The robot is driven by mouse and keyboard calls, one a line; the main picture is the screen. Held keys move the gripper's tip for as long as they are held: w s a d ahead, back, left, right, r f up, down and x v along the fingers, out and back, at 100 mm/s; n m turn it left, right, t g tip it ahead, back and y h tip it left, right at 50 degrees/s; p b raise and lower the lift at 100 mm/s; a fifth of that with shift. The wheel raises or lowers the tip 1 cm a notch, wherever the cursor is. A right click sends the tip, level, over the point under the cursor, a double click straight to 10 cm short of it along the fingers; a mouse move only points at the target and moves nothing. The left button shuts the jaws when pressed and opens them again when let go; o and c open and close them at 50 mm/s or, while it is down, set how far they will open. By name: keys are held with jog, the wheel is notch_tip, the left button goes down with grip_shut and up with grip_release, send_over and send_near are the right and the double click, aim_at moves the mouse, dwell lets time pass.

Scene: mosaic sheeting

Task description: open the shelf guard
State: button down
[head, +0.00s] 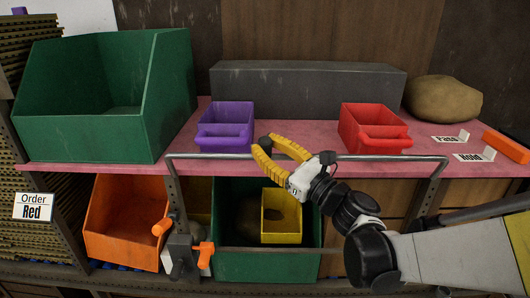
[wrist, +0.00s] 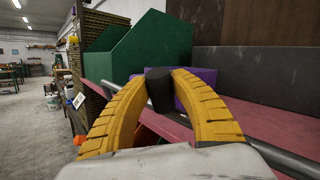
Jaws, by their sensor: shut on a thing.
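The shelf guard (head: 395,157) is a grey tubular bar running across the front edge of the pink shelf (head: 325,167), with side legs bending down at both ends. My gripper (head: 264,143), with yellow ribbed fingers, is at the bar left of its middle. In the wrist view its fingertips (wrist: 161,82) are closed on both sides of a dark upright knob (wrist: 159,88). The bar also shows in the wrist view (wrist: 285,160), passing close behind the knob. The fingers partly hide the knob in the head view.
On the shelf stand a green bin (head: 85,130), a purple bin (head: 226,132), a red bin (head: 372,130) and a brown lump (head: 443,99). Below are orange (head: 122,225) and green (head: 262,265) bins. An orange-handled clamp (head: 202,252) is at the lower left.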

jog(key=s+f+n+g+y+b, duration=0.2)
jog(key=s+f+n+y+b, duration=0.4)
jog(key=n+b, duration=0.5)
jog(key=shift+s+n+g+y+b, duration=0.45)
jog(key=shift+y+b, duration=0.45)
jog(key=shift+y, duration=0.3)
jog(key=shift+a, duration=0.1)
jog(key=c, duration=1.1)
grip_release()
jog(key=shift+c, duration=0.2)
jog(key=v, duration=1.2)
